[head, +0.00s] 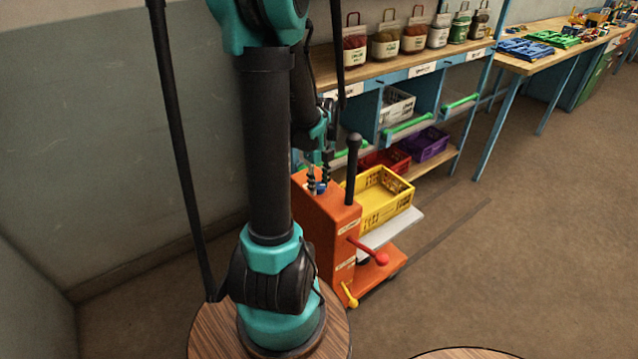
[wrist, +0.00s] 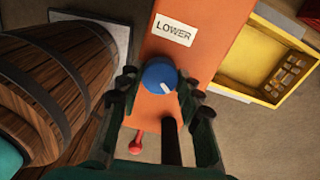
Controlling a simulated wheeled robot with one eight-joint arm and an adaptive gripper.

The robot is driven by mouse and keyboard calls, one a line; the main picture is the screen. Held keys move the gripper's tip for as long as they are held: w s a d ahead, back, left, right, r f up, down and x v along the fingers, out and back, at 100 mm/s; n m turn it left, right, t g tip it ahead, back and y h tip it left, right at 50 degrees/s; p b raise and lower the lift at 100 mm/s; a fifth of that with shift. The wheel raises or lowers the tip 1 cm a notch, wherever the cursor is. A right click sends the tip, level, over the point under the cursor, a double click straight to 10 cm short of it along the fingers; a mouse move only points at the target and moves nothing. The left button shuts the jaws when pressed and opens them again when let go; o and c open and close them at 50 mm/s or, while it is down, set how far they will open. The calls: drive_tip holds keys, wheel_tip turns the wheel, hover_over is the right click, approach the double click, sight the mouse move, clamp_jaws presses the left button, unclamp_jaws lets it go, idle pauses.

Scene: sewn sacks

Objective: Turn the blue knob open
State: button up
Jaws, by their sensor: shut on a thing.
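The blue knob (wrist: 158,73) is round with a white pointer mark that points to the lower right in the wrist view. It sits on top of an orange cart (wrist: 205,45), just below a white label reading LOWER (wrist: 174,29). My gripper (wrist: 158,82) has its dark fingers on both sides of the knob and is shut on it. In the head view, my gripper (head: 318,179) reaches down onto the orange cart's top (head: 325,212), and the blue knob (head: 320,187) shows only in small part between the fingers.
A black upright post (head: 353,165) stands on the cart close beside my gripper. A red-tipped lever (head: 380,258) and a yellow lever (head: 350,296) stick out from its side. A yellow crate (head: 388,202) sits on the cart's grey platform (head: 400,228). A shelf bench (head: 400,62) stands behind.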

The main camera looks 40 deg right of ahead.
sight(318, 185)
drive_tip(key=n, duration=0.6)
drive_tip(key=shift+n, duration=0.3)
idle(0.4)
drive_tip(key=o, duration=1.2)
drive_tip(key=shift+c, duration=0.2)
drive_tip(key=shift+r, duration=0.15)
wheel_tip(318, 185, up, 12)
drive_tip(key=shift+w+a, duration=0.1)
